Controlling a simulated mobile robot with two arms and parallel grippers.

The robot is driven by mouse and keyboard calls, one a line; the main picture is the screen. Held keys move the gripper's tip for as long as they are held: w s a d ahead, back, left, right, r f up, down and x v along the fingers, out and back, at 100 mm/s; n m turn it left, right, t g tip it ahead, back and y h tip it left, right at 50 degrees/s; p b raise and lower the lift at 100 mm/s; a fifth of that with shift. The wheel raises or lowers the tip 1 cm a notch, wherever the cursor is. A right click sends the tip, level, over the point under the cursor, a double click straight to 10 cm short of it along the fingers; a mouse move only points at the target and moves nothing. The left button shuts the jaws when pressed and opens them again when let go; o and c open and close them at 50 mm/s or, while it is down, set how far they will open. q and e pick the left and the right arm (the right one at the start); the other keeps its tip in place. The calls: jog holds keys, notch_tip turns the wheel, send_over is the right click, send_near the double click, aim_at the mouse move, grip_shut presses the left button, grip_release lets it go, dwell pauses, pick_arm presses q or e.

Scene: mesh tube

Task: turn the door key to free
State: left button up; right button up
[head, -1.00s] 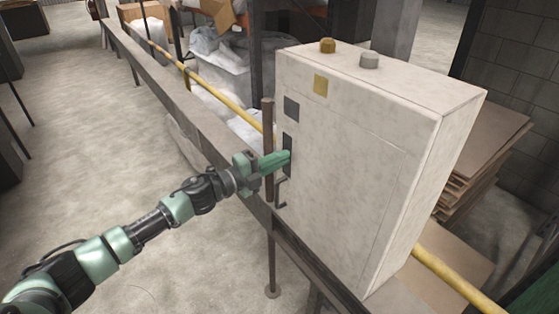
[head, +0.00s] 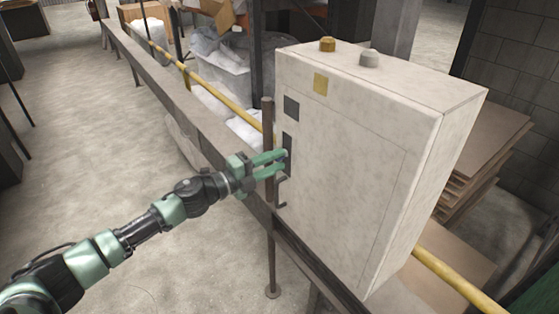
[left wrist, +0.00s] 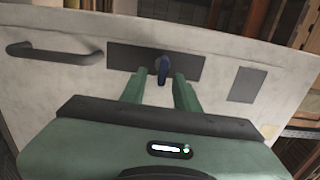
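The pale grey cabinet (head: 350,150) stands on a rail, with a dark lock plate (head: 288,140) on its front. In the left wrist view a blue key (left wrist: 162,66) sits in the dark plate (left wrist: 130,56), its bow pointing toward me. My left gripper (head: 285,160) is open at the plate; its two green fingers also show in the left wrist view (left wrist: 160,80), one on each side of the key with gaps between. The key is hidden or too small to make out in the head view. My right gripper is not in view.
A dark door handle (head: 282,192) sits just below the plate; it also shows in the left wrist view (left wrist: 56,48). A brown upright post (head: 267,140) stands close beside my gripper. A yellow rail (head: 222,97) runs behind. Open floor lies to the left.

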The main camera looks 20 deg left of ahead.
pick_arm(q)
jog(key=b+v, duration=0.1)
jog(key=v, duration=0.5)
jog(key=shift+a, duration=0.1)
jog(key=a+f+n+y, duration=0.3)
jog(key=a+f+n, duration=0.15)
jog(key=f, duration=0.65)
jog(key=a+f+n+y, duration=0.3)
jog(key=f+n+y, duration=0.15)
jog(key=f, duration=0.55)
jog(key=s+a+f+n+g+y, duration=0.15)
jog(key=s+f+n, duration=0.35)
jog(key=f, duration=0.6)
jog(key=s+a+f+n+g+y, duration=0.1)
jog(key=s+f+n+g, duration=0.1)
jog(key=s+f, duration=0.7)
jog(key=s+d+f+n+g+y, duration=0.1)
jog(key=s+f+n+g, duration=0.15)
jog(key=s+f, duration=0.65)
jog(key=s+d+f+n+g, duration=0.2)
jog(key=s+f+g, duration=0.1)
jog(key=s+f, duration=0.65)
jog(key=s+d+f+n+g, duration=0.1)
jog(key=s+d+f+g, duration=0.1)
jog(key=s, duration=0.8)
jog(key=s+d+f+n+g, duration=0.2)
jog(key=s+d, duration=0.3)
jog(key=s, duration=0.6)
jog(key=shift+s+f, duration=0.3)
jog(key=shift+f, duration=0.4)
